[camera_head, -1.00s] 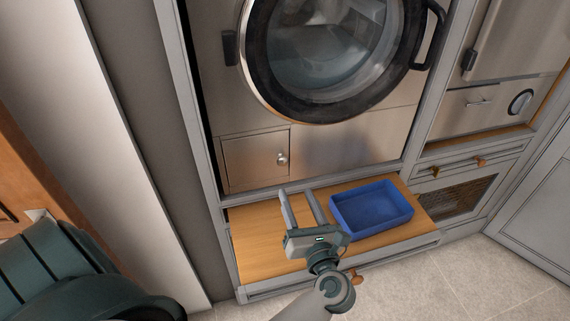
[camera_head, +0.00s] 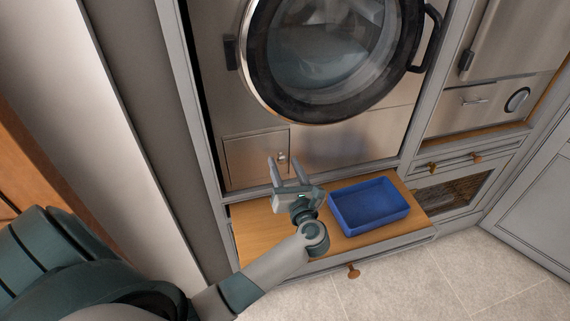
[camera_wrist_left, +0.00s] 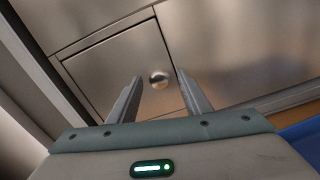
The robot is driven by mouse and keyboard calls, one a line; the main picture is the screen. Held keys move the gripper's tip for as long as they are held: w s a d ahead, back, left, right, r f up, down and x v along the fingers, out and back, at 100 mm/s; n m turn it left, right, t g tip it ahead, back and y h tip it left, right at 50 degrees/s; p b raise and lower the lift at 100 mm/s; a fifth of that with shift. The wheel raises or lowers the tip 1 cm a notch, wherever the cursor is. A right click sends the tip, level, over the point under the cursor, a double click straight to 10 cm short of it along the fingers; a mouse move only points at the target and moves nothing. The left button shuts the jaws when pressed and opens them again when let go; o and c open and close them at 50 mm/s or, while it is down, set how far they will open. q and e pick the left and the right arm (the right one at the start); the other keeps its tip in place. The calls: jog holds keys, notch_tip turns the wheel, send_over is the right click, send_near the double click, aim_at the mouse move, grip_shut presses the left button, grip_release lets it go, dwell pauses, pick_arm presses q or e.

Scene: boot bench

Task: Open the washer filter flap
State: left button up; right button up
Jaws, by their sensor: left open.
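The washer filter flap (camera_head: 252,160) is a square metal panel low on the left of the washer front. It lies flush with the front around it, so it looks shut. Its round knob (camera_head: 281,157) is near the flap's right edge. My left gripper (camera_head: 285,160) is open, and its fingers point at the knob. In the left wrist view the knob (camera_wrist_left: 159,79) shows between and just beyond the two fingers, on the flap (camera_wrist_left: 115,70). Nothing is between the fingers, and I cannot tell the exact gap to the knob. My right gripper is not in view.
A blue tray (camera_head: 345,226) stands on the pulled-out wooden shelf (camera_head: 254,242), just right of my left gripper. The washer's round door (camera_head: 262,85) is above the flap. A cabinet frame post (camera_head: 192,120) stands left of the flap.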

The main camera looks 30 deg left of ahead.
pick_arm(q)
grip_shut()
jog(key=shift+s, duration=0.1)
